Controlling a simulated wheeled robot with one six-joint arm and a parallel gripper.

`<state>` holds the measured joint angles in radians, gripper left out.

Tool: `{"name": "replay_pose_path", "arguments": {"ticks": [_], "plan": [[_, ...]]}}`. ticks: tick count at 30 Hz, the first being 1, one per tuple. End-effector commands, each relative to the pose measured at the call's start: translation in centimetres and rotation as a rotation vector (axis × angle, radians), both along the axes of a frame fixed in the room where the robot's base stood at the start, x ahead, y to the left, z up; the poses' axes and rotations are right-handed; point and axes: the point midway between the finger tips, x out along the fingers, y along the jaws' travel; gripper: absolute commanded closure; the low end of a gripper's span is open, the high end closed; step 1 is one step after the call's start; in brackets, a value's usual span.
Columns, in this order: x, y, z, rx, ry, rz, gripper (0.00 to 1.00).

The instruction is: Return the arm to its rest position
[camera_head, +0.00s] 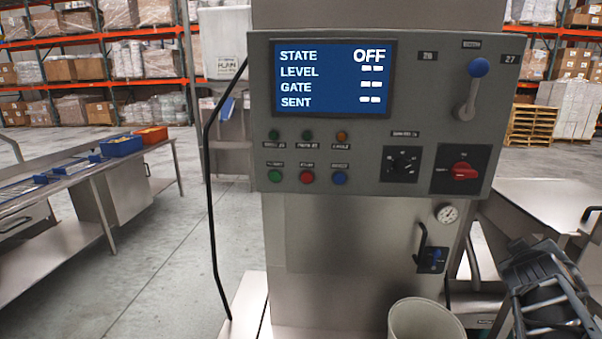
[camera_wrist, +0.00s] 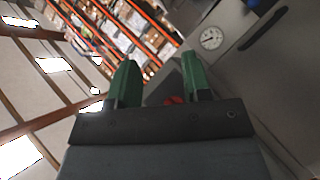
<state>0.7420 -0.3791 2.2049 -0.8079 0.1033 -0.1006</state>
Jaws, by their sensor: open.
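My gripper (camera_wrist: 158,82) shows in the wrist view with its two green fingers apart and nothing between them. Beyond the fingers, part of the red rotary switch (camera_wrist: 173,100) shows, with the machine's steel front to the right. In the head view part of my dark arm (camera_head: 545,285) is at the lower right, beside the machine; the fingertips cannot be made out there. The control panel (camera_head: 400,215) faces me. Its screen (camera_head: 331,78) reads STATE OFF, with dashes for level, gate and sent.
A red rotary switch (camera_head: 464,171) and a blue-knobbed lever (camera_head: 472,90) are on the panel's right. A pale bin (camera_head: 424,320) stands below. A steel table (camera_head: 555,200) is at right, a long bench (camera_head: 60,255) at left. Open floor (camera_head: 190,215) lies between bench and machine.

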Motion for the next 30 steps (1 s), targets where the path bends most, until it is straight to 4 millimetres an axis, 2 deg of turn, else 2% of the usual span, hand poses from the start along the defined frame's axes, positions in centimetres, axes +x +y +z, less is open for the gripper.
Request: {"name": "replay_pose_path", "arguments": {"ticks": [3,5,6,9,12,15,21,30], "plan": [[-1.2,5.9,-6.3,0.384,0.076,-0.135,0.55],[-2.0,9.6,-9.0,0.551,0.137,-0.172,0.55],[-2.6,12.1,-10.4,0.645,0.184,-0.185,0.55],[-4.1,18.1,-12.9,0.832,0.306,-0.183,0.55],[-5.4,23.3,-14.1,0.948,0.417,-0.135,0.55],[-5.9,26.7,-14.3,0.98,0.471,-0.054,0.55],[-5.9,29.4,-13.7,0.951,0.507,0.051,0.55],[-5.9,29.8,-13.7,0.945,0.512,0.067,0.55]]}}
